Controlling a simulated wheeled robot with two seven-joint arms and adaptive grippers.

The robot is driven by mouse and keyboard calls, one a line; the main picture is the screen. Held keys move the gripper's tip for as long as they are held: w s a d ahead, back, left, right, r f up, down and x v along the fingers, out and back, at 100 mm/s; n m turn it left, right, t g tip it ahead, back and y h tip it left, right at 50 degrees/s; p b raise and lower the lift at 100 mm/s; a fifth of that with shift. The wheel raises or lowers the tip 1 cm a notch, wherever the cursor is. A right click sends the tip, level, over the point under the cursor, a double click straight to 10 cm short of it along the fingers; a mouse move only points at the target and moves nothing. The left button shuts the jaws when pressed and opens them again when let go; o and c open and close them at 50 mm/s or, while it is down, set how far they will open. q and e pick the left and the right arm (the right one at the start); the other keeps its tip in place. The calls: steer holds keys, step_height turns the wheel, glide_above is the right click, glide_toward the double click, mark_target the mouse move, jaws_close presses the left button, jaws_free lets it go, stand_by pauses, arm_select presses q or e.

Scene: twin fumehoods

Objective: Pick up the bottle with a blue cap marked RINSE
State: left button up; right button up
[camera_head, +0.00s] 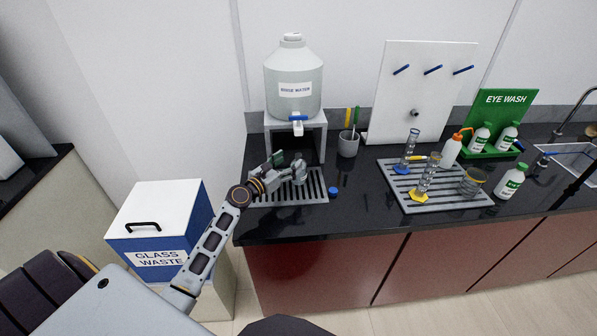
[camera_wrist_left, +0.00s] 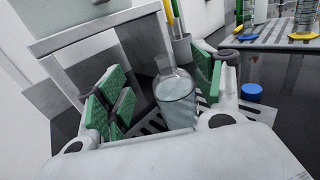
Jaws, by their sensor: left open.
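A clear glass bottle (camera_wrist_left: 176,98) stands on the slotted drain tray (camera_head: 315,187) below the rinse water jug. It has an open neck, and no RINSE mark is readable on it. A loose blue cap (camera_head: 333,191) lies on the counter at the tray's right edge, and it also shows in the wrist view (camera_wrist_left: 252,92). My left gripper (camera_head: 287,167) is open, with its green-padded fingers on either side of the bottle. A gap shows between the left pads and the glass; contact on the right cannot be told. My right gripper is out of view.
A large jug (camera_head: 293,85) labelled RINSE WATER sits on a grey stand (camera_head: 312,145) behind my gripper. A pen cup (camera_head: 348,145) stands to its right. A rack tray (camera_head: 440,198) with cylinders, several bottles and a green EYE WASH stand (camera_head: 508,110) are farther right.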

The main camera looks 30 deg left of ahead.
mark_target(298, 155)
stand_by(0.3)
arm_select(q)
steer(key=shift+d+p+x, duration=0.15)
steer(key=shift+p+x, duration=0.05)
steer(key=shift+x, duration=0.55)
steer(key=shift+d+p+x, duration=0.15)
steer(key=shift+x, duration=1.6)
steer(key=shift+r, duration=0.1)
